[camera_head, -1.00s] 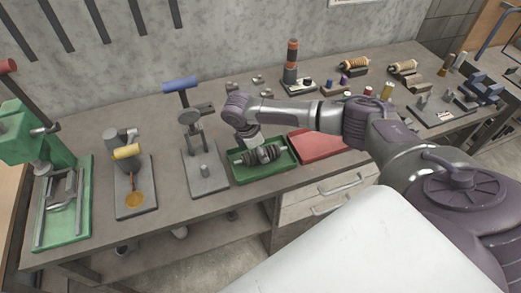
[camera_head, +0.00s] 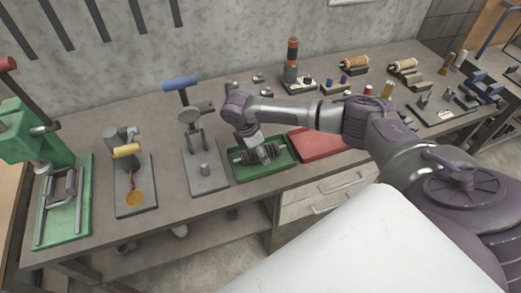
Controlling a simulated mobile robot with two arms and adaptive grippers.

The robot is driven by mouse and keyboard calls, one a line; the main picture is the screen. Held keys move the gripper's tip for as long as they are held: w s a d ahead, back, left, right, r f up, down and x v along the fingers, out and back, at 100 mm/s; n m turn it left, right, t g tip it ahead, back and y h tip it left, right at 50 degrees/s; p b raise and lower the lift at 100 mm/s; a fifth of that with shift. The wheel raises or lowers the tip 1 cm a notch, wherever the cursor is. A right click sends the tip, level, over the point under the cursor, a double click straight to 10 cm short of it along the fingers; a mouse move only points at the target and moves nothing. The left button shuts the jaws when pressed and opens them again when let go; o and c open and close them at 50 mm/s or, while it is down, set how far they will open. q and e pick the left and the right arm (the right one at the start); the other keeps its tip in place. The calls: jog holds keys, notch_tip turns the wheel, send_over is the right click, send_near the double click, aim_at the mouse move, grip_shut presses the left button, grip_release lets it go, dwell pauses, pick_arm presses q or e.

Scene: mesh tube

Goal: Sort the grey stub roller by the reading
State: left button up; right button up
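A green tray (camera_head: 285,171) stands at the front of the bench, with a red tray (camera_head: 322,147) to its right. My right gripper (camera_head: 259,155) points down into the green tray. Dark grey parts show there; I cannot separate the gripper's fingers from a possible grey roller, or tell whether the fingers are open. My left gripper is out of view.
Left are a yellow-handled fixture (camera_head: 127,151) and a green press (camera_head: 63,205). Behind my arm stands an orange-and-dark column (camera_head: 291,62). Spools (camera_head: 354,63) and small parts crowd the right. Some bench is bare between the left fixtures.

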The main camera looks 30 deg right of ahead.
jog(key=s+d+p+v, duration=0.1)
jog(key=p+v, duration=0.6)
jog(key=v, duration=1.1)
jog(key=shift+w+d+r, duration=0.3)
jog(key=shift+d+r, duration=0.05)
jog(key=shift+r, duration=0.05)
